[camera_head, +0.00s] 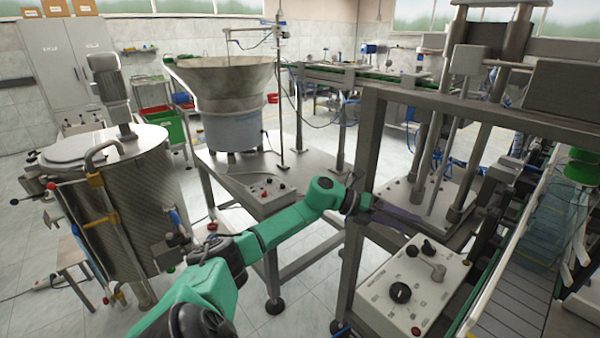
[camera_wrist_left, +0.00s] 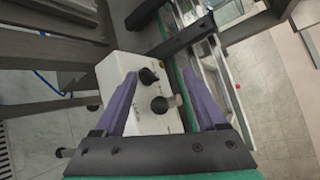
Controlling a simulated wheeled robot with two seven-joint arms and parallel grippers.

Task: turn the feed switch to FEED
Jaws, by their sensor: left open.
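A light control panel (camera_head: 412,287) at the lower right of the head view carries a large black knob (camera_head: 400,292), a grey lever-like handle (camera_head: 437,270) and small black knobs (camera_head: 427,247) at its far edge. The markings are too small to read, so I cannot tell which control is the feed switch. My left gripper (camera_head: 412,218), with purple fingers, is above and beyond the panel's far edge, apart from it. In the left wrist view it is open and empty (camera_wrist_left: 160,74), with a black knob (camera_wrist_left: 149,76) showing between the fingers. My right gripper is not in view.
A steel frame post (camera_head: 352,225) stands left of the panel, and a press-like machine (camera_head: 440,150) rises behind it. A conveyor (camera_head: 510,300) runs along the right. The bowl feeder (camera_head: 228,100) stands on a table with a second control box (camera_head: 258,190). A steel tank (camera_head: 130,200) is at left.

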